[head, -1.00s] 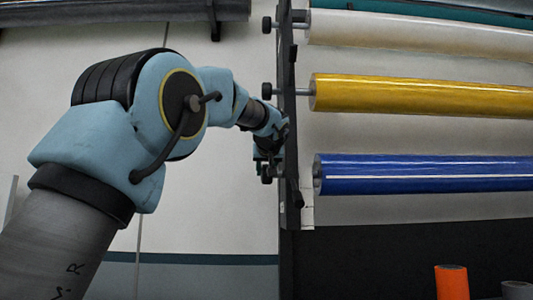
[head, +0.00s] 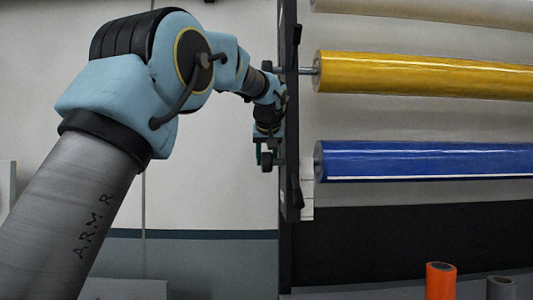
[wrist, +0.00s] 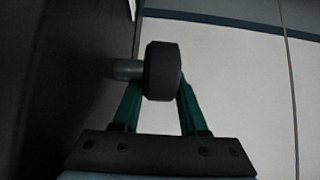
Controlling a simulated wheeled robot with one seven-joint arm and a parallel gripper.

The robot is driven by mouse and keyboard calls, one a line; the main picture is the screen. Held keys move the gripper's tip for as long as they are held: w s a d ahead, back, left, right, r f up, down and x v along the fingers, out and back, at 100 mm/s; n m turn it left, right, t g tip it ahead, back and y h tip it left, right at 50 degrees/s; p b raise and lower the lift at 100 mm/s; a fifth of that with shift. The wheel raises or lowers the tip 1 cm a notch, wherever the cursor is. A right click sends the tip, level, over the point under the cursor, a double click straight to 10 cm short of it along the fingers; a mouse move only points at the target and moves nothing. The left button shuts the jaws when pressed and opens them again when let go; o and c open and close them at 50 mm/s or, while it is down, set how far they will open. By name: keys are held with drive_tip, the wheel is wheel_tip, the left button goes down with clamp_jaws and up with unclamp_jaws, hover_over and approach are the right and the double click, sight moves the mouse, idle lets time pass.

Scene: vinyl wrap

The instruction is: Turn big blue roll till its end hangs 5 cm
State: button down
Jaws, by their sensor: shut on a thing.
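The big blue roll (head: 425,160) lies level on the rack at the right of the head view. A thin white line runs along its length near its lower edge. No film is seen hanging below it. My gripper (head: 265,150) is at the left side of the rack's dark upright, level with the blue roll. In the wrist view my gripper (wrist: 158,85) has its two green fingers on either side of a black knob (wrist: 163,70), shut on it. The knob sits on a short grey shaft (wrist: 127,69). The fingertips are partly hidden behind the knob.
A yellow roll (head: 420,75) and a cream roll (head: 430,10) hang above the blue one. The dark upright (head: 289,120) stands between my gripper and the rolls. Orange (head: 440,282) and grey (head: 501,289) rolls stand below. Space under the blue roll looks clear.

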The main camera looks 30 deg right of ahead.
drive_tip(key=shift+r, duration=0.1)
drive_tip(key=shift+c, duration=2.2)
unclamp_jaws()
drive_tip(key=b+v, duration=0.3)
drive_tip(key=v, duration=0.7)
drive_tip(key=shift+s+a+r, duration=0.15)
drive_tip(key=shift+s+r, duration=0.05)
drive_tip(key=shift+r, duration=0.05)
